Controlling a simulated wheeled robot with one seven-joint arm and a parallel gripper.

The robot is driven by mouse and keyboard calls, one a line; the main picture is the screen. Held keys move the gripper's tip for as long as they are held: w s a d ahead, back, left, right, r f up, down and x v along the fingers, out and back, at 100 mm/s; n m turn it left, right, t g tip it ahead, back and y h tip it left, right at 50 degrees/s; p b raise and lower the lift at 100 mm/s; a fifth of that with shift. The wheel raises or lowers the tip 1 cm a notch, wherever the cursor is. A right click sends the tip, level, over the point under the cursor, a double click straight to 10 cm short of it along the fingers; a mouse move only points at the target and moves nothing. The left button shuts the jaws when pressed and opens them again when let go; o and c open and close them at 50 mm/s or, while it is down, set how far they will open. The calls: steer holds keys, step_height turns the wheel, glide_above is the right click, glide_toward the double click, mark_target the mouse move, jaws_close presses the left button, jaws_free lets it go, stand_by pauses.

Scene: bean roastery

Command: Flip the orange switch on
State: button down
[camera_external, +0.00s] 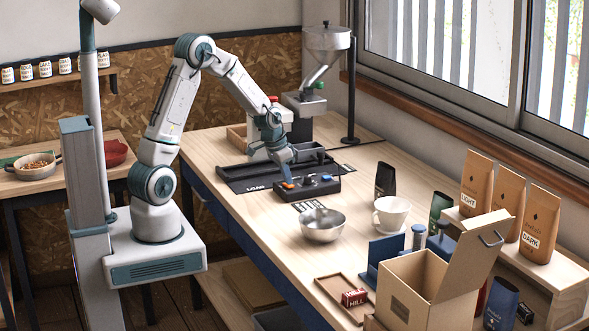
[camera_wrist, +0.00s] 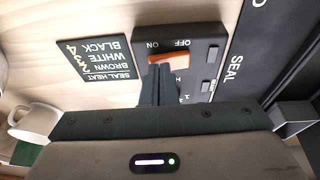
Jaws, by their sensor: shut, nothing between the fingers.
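The orange switch (camera_wrist: 178,61) is a rocker on a black control box (camera_wrist: 202,36). In the wrist view, "ON" is printed by its left end and "OFF" by its right end. My gripper (camera_wrist: 158,70) is shut and empty, its fingertips at the left, ON-side end of the switch and covering part of it. I cannot tell whether they touch or which way the rocker is tilted. In the external view my gripper (camera_external: 287,178) points down at the left part of the box (camera_external: 318,189), over the orange switch (camera_external: 288,185).
A black label card (camera_wrist: 93,58) lies beside the box. A black sealer base (camera_external: 245,182) stands behind it. A steel bowl (camera_external: 322,226), a white cup (camera_external: 391,213) and a dark bag (camera_external: 385,180) stand nearby. An open cardboard box (camera_external: 410,285) is at the front right.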

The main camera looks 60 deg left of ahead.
steer(key=shift+f, duration=0.15)
steer(key=shift+d+f+b, duration=0.1)
steer(key=shift+f+b, duration=0.15)
steer(key=shift+b, duration=0.3)
steer(key=shift+r, duration=0.15)
steer(key=shift+a+r, duration=0.1)
steer(key=shift+a, duration=0.7)
steer(key=shift+r, duration=0.5)
steer(key=w+v, duration=0.1)
steer(key=v, duration=1.2)
steer(key=shift+a+p, duration=0.15)
steer(key=shift+p, duration=0.2)
